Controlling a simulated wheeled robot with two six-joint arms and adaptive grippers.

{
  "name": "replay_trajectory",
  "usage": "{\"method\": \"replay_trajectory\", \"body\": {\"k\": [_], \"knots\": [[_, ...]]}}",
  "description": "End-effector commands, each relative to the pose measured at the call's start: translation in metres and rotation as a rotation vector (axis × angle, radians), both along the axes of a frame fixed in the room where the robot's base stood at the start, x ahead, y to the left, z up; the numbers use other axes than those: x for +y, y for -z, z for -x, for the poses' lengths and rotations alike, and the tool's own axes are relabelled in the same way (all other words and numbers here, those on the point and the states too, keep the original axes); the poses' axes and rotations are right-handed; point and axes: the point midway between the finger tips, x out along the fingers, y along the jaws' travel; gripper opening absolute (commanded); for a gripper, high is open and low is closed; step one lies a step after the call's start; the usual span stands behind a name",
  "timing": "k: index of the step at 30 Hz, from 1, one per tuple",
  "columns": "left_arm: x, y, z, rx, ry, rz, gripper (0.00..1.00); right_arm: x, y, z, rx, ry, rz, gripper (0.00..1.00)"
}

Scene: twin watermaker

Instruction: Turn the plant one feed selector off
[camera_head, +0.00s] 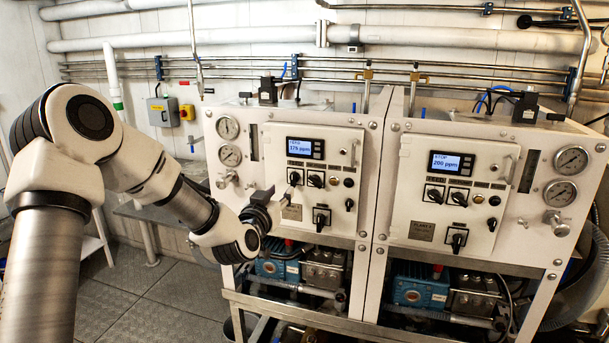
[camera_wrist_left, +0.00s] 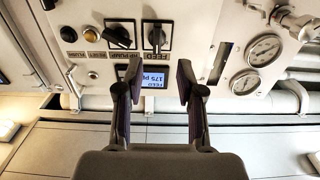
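The left plant unit (camera_head: 340,165) has a lit display (camera_head: 299,147) reading FEED 175 ppm. Below it sits the black feed selector (camera_head: 295,178), beside the HP pump selector (camera_head: 316,180). In the left wrist view, which is upside down, the feed selector (camera_wrist_left: 157,37) has its handle roughly upright, and the HP pump selector (camera_wrist_left: 120,35) is tilted. My left gripper (camera_head: 281,196) is close to the panel, just below the feed selector. Its fingers (camera_wrist_left: 158,66) are open and empty, with the feed selector just beyond their tips; contact does not show. My right gripper is not in view.
A second unit (camera_head: 465,170) on the right shows STOP 200 ppm. Pressure gauges (camera_head: 229,127) line the left unit's left side. Another dark selector (camera_head: 321,218) sits lower on the panel. Blue pumps (camera_head: 278,270) stand beneath. The floor (camera_head: 150,300) at the left is clear.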

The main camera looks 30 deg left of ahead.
Motion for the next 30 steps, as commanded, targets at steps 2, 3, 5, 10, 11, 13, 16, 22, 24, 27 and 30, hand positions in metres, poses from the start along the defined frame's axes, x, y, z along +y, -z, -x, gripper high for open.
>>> {"method": "replay_trajectory", "body": {"k": [2, 3, 5, 10, 11, 13, 16, 22, 24, 27, 30], "knots": [[0.000, -0.007, -0.005, -0.007, 0.002, -0.004, 0.38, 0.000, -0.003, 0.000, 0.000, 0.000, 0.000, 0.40], [0.001, -0.007, -0.009, -0.006, 0.002, -0.004, 0.38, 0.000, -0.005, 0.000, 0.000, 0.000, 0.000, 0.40], [0.003, -0.007, -0.018, -0.004, 0.002, -0.005, 0.38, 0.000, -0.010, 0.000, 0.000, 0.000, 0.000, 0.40], [0.010, -0.007, -0.052, -0.004, 0.003, -0.006, 0.38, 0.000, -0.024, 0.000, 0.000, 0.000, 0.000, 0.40], [0.012, -0.007, -0.057, -0.004, 0.003, -0.005, 0.38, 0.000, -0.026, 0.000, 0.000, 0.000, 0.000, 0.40], [0.014, -0.007, -0.066, -0.003, 0.003, -0.004, 0.38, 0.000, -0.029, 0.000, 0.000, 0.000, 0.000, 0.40], [0.016, -0.005, -0.074, -0.003, 0.004, -0.003, 0.38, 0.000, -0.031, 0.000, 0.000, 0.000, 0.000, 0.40], [0.016, -0.003, -0.075, -0.004, 0.004, -0.002, 0.38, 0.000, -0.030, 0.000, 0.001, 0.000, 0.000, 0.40], [0.016, -0.003, -0.075, -0.004, 0.004, -0.002, 0.23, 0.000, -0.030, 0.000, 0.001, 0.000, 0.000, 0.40], [0.016, -0.003, -0.075, -0.004, 0.004, -0.002, 0.00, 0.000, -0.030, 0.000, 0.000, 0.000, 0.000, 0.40], [0.016, -0.004, -0.075, -0.004, 0.004, -0.002, 0.00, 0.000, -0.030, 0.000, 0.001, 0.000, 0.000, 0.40]]}}
